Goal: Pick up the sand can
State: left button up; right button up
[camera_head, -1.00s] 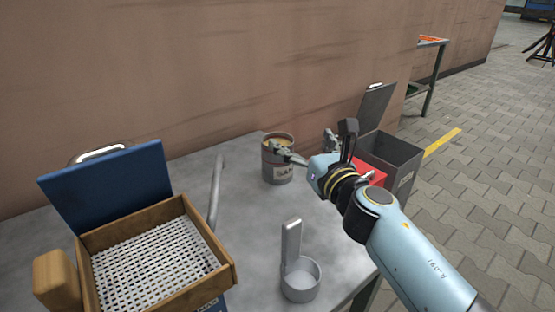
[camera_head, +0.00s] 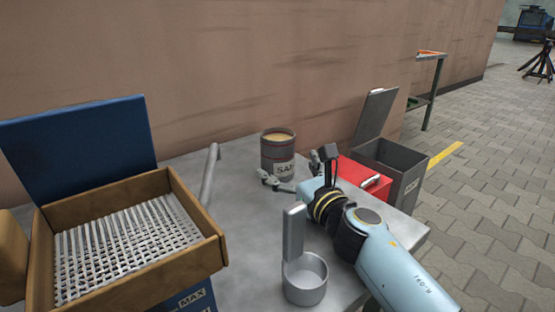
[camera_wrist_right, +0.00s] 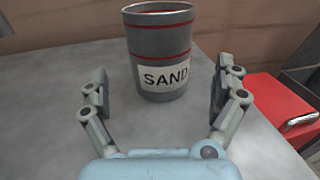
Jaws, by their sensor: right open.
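The sand can (camera_head: 277,158) is a grey cylinder with red bands, a white SAND label and tan sand at its top. It stands upright on the grey table near the wall. In the right wrist view the can (camera_wrist_right: 160,50) is ahead, centred between the spread fingers. My right gripper (camera_head: 292,172) is open and empty, just in front of the can; its fingers also show in the right wrist view (camera_wrist_right: 163,98), one to each side, with the can slightly beyond them. My left gripper is in neither view.
A wooden sieve box (camera_head: 45,225) with a blue lid (camera_head: 80,150) stands at left. A grey scoop cup (camera_head: 304,285) is at the front. A red box (camera_head: 362,178) and an open grey bin (camera_head: 405,163) are at right. Bare table (camera_head: 240,220) lies between.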

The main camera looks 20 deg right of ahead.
aim_at(279, 159)
jog(key=w, duration=0.5)
jog(key=shift+a+f+b, duration=0.1)
jog(key=shift+a+b, duration=0.25)
jog(key=shift+w, duration=0.45)
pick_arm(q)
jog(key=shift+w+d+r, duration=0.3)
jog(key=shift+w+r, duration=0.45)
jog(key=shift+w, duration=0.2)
pick_arm(e)
jog(key=c, duration=1.3)
